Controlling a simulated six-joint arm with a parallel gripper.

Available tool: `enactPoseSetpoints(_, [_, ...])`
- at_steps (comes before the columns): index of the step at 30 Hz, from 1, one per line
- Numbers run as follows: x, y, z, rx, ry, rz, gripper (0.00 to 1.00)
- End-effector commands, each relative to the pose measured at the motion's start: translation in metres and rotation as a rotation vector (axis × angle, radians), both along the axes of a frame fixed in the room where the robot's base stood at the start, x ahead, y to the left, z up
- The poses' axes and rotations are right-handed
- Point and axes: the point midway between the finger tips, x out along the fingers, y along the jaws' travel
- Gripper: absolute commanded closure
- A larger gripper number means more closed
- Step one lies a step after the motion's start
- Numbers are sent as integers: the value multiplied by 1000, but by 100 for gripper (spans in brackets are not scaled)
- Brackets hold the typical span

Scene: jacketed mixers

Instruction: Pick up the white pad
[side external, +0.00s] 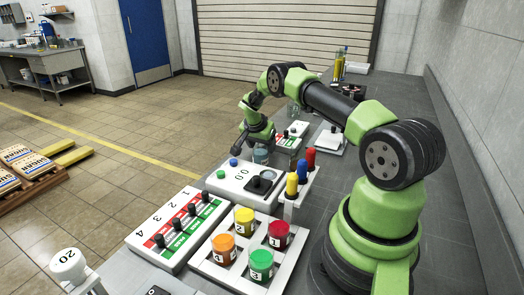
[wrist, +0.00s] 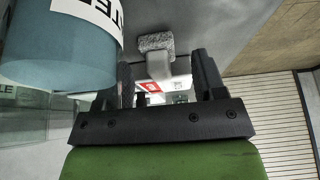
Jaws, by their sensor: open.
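A pale speckled pad (wrist: 155,42) shows in the wrist view, with a smooth white block (wrist: 158,67) against it. It lies beyond the gap between my fingers, apart from them. I cannot tell for certain which thing in the side view is this pad; a white flat item (side external: 329,142) lies on the bench behind the arm there. My gripper (wrist: 168,82) is open, with a dark finger on each side and nothing held. In the side view, my gripper (side external: 262,137) is low over the far part of the bench, and its fingertips are hard to make out.
A blue-grey labelled vessel (wrist: 60,45) is close at left in the wrist view. Nearer in the side view are a white mixer unit (side external: 229,190), a numbered switch panel (side external: 160,225) and a rack of coloured jars (side external: 225,270). Bottles (side external: 340,65) stand at the back.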

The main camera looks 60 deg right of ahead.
Motion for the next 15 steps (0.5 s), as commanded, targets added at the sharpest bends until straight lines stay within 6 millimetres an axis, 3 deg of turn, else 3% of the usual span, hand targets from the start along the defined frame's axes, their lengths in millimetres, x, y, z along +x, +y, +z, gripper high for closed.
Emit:
enactPoseSetpoints(2, [0, 0, 0, 0, 0, 0, 38])
enactPoseSetpoints(6, [0, 0, 0, 0, 0, 0, 71])
enactPoseSetpoints(9, [0, 0, 0, 0, 0, 0, 89])
enactPoseSetpoints(15, [0, 0, 0, 0, 0, 0, 90])
